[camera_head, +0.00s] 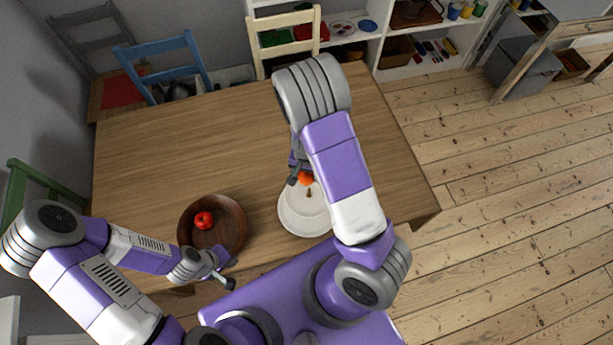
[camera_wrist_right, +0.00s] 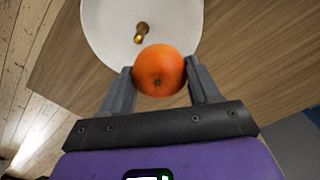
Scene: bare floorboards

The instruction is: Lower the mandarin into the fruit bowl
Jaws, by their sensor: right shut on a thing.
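An orange mandarin (camera_head: 306,179) is held between the fingers of my right gripper (camera_head: 299,177). The right wrist view shows the mandarin (camera_wrist_right: 160,70) gripped from both sides by the fingers (camera_wrist_right: 160,82). It is over or near the far edge of a white round dish (camera_head: 299,222), which also shows in the wrist view (camera_wrist_right: 105,30); its height above the dish is unclear. A brown wooden bowl (camera_head: 229,236) stands left of the dish and holds a red round fruit (camera_head: 204,220). My left gripper (camera_head: 232,271) appears open and empty at the bowl's near right edge.
A small brown thing, perhaps a stem or handle, shows in the white dish (camera_wrist_right: 141,32). The wooden table (camera_head: 180,135) is clear behind the dishes. Blue (camera_head: 165,75) and cream (camera_head: 285,45) chairs stand at its far side, a green chair (camera_head: 35,180) at its left.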

